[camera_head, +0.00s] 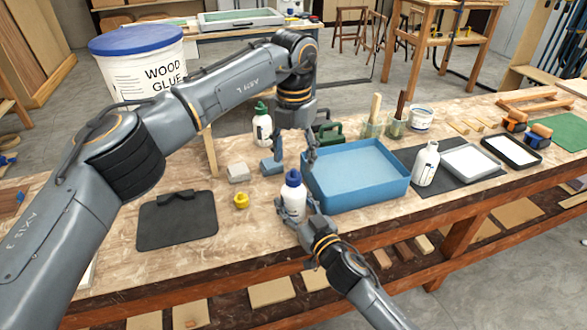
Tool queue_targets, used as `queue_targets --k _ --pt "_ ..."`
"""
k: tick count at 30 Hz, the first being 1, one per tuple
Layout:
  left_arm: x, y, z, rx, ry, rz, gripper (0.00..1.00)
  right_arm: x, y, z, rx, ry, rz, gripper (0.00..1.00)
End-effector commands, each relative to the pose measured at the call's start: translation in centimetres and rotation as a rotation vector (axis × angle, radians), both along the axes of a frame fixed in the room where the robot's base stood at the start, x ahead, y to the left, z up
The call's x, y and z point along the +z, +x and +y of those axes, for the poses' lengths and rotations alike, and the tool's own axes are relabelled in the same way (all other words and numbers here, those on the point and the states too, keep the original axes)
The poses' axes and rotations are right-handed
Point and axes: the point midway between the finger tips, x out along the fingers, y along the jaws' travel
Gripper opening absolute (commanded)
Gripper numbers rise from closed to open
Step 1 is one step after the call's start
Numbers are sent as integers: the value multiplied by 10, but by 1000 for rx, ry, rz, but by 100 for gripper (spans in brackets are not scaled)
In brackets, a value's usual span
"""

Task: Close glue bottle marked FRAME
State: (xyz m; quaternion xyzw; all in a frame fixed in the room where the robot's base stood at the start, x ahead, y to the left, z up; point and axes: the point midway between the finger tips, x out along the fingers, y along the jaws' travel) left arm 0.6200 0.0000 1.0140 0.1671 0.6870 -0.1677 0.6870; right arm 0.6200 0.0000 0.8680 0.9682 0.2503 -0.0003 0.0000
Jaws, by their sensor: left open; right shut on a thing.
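A white glue bottle with a blue top (293,194) stands upright near the front of the workbench. My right gripper (298,214) is shut on its lower body from the front right. My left gripper (294,150) is open and empty, pointing down above and just behind the blue top, apart from it. A small yellow cap (241,201) lies on the bench left of the bottle. A white bottle with a green top (263,126) stands farther back, and another white bottle (426,164) stands at the right. I cannot read the word FRAME on any bottle.
A blue tray (401,186) sits close right of the held bottle. A dark mat (176,236) lies at the left. Small grey (238,173) and blue (268,168) blocks stand behind the yellow cap. A large wood glue bucket (140,62) is at back left.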

Motion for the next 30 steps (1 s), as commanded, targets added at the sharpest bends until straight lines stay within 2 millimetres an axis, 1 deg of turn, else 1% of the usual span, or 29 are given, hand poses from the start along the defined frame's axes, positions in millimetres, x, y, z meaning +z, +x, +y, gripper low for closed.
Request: queue_targets --k 1,3,6,9,15,22,23,24,26,27,30 --pt "13 1 0 1 0 -4 58 -1 0 0 0 0 1 0" --pt "28 0 0 0 0 -4 58 -1 0 0 0 0 1 0" --pt "46 0 0 0 1 -3 58 -1 0 0 0 0 1 0" --pt "60 0 0 0 0 -1 58 -1 0 0 0 0 1 0" --pt "71 0 0 -1 0 1 58 -1 0 0 0 0 1 0" --pt "71 0 0 -1 0 1 58 0 0 0 0 0 1 0" --pt "71 0 0 -1 0 1 58 0 0 0 0 0 1 56" --pt "71 0 0 -1 0 1 58 0 0 0 0 0 1 64" --pt "71 0 0 -1 0 1 58 0 0 0 0 0 1 76" --pt "71 0 0 -1 0 1 58 0 0 0 0 0 1 80" --pt "71 0 0 -1 0 1 58 0 0 0 0 0 1 80"
